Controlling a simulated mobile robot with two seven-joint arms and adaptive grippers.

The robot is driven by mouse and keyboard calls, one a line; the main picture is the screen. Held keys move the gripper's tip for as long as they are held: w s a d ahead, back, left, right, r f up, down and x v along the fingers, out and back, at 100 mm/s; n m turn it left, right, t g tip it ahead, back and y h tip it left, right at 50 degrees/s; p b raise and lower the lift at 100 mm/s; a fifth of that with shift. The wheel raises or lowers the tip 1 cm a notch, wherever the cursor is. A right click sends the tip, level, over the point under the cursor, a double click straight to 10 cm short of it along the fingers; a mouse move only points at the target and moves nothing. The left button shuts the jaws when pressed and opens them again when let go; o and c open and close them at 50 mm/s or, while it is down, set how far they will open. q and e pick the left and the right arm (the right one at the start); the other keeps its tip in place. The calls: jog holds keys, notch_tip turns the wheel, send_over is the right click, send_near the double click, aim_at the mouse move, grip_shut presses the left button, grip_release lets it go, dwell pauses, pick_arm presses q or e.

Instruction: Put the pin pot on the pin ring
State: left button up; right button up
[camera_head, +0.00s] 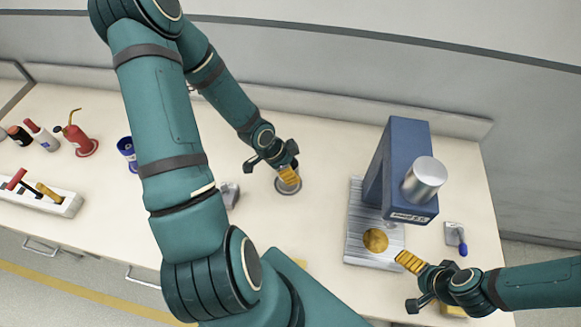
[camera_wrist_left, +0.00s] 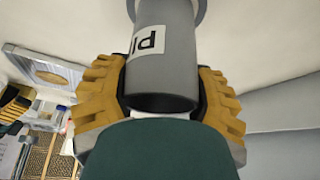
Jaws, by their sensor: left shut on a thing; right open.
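The pin pot is a grey open cylinder with a white label; in the left wrist view the pot (camera_wrist_left: 165,75) stands between the yellow finger pads of my left gripper (camera_wrist_left: 160,100). In the head view my left gripper (camera_head: 286,174) is shut on the pot (camera_head: 289,186), which is mostly hidden by the fingers. The pin ring (camera_head: 279,190) is a grey ring on the bench, around or directly under the pot's lower end. I cannot tell whether the pot touches the bench. My right gripper (camera_head: 411,283) is open and empty, beside the press's base plate.
A blue press (camera_head: 400,165) stands at right on a ribbed plate (camera_head: 354,225) with a brass disc (camera_head: 375,240). A small block with a blue handle (camera_head: 462,249) is beside it.

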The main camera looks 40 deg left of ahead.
pick_arm(q)
jog(key=o, duration=1.2)
jog(key=shift+o, duration=0.2)
jog(key=p+v, duration=0.8)
jog(key=v, duration=0.4)
pick_arm(e)
notch_tip(320, 180, up, 8)
jog(key=shift+d+r, duration=0.15)
jog(key=shift+r, duration=0.1)
pick_arm(q)
jog(key=shift+r, duration=0.1)
jog(key=shift+s, duration=0.15)
pick_arm(e)
jog(key=shift+s, duration=0.15)
